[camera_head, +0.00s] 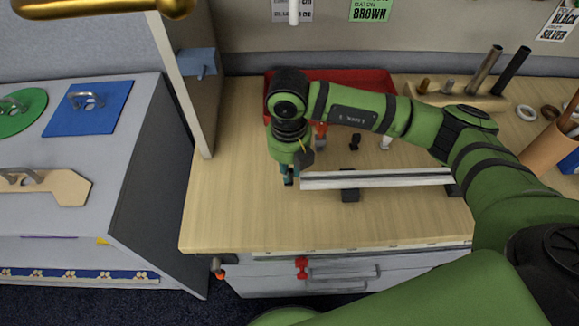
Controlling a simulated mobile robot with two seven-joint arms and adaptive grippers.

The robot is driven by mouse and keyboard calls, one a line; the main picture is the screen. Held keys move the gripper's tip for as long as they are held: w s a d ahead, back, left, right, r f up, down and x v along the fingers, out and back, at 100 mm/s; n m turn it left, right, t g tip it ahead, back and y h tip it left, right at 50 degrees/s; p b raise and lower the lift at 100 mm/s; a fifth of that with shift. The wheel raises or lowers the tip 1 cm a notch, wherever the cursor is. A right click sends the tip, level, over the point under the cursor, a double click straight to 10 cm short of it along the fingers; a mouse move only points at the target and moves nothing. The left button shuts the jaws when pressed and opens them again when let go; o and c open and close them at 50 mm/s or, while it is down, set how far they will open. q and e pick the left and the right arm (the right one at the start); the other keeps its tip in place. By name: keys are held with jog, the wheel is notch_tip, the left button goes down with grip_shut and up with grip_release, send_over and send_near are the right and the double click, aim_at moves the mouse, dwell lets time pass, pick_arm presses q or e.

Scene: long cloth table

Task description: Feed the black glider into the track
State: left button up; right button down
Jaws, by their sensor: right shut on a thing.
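The track (385,179) is a pale, straight rail lying left to right on dark supports near the front of the wooden table. My right gripper (290,178) points down at the track's left end. It is shut on a small dark piece, mostly hidden by the fingers, so I cannot tell its shape or whether it touches the rail. A small black piece (354,142) stands on the table behind the track; I cannot tell if it is a glider. My left gripper is not in view.
An orange piece (321,130) and a white piece (386,143) stand behind the track. A red tray (375,80) is at the back, partly behind my right arm. A wooden rack with pegs (470,97) is at back right. The table left of the track is clear.

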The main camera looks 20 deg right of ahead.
jog(key=shift+b, duration=0.3)
dwell(0.5)
jog(key=shift+s+d, duration=0.25)
jog(key=shift+d, duration=0.65)
jog(key=shift+s+d, duration=0.25)
jog(key=shift+d, duration=0.65)
jog(key=shift+s+d, duration=0.25)
jog(key=shift+d, duration=0.65)
jog(key=shift+s+d+b, duration=0.35)
jog(key=shift+d+b, duration=0.05)
jog(key=shift+d, duration=0.9)
jog(key=shift+s+d+b, duration=0.35)
jog(key=shift+s+d, duration=0.05)
jog(key=shift+d, duration=0.85)
jog(key=shift+s+d+b, duration=0.35)
jog(key=shift+d+b, duration=0.05)
jog(key=shift+d, duration=0.9)
jog(key=c, duration=1.1)
grip_release()
jog(key=shift+c, duration=0.2)
notch_tip(320, 180, up, 12)
